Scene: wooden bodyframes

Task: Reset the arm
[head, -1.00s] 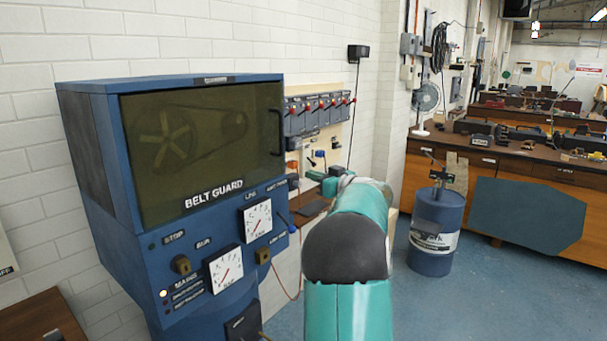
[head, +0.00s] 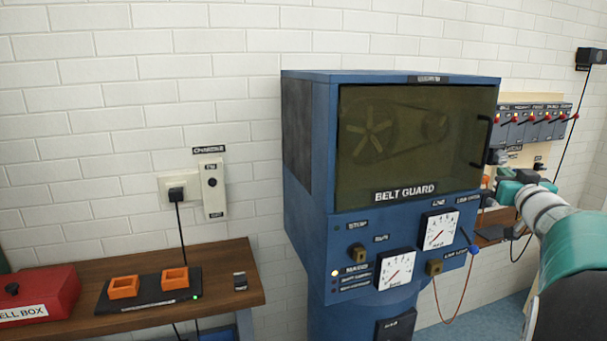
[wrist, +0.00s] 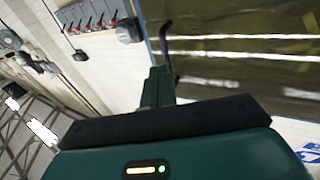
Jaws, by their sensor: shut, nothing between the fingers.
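My arm enters the head view from the right edge, teal with a pale wrist section. My gripper (head: 512,186) is at its far end, just right of the blue machine (head: 298,205). In the wrist view my dark green gripper (wrist: 158,88) shows shut and empty, its finger pointing up the picture. The machine's tinted belt guard (head: 415,130) is closed. Its black handle (head: 485,140) is on the right side and also shows in the wrist view (wrist: 166,45), close to the fingertip in the picture. Whether they touch cannot be told.
A switch panel with red levers (head: 530,115) is on the wall behind my gripper. A wooden bench (head: 235,270) at left holds a red box (head: 45,290) and a black tray (head: 150,290) with orange blocks. A charger (head: 212,190) is on the wall above.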

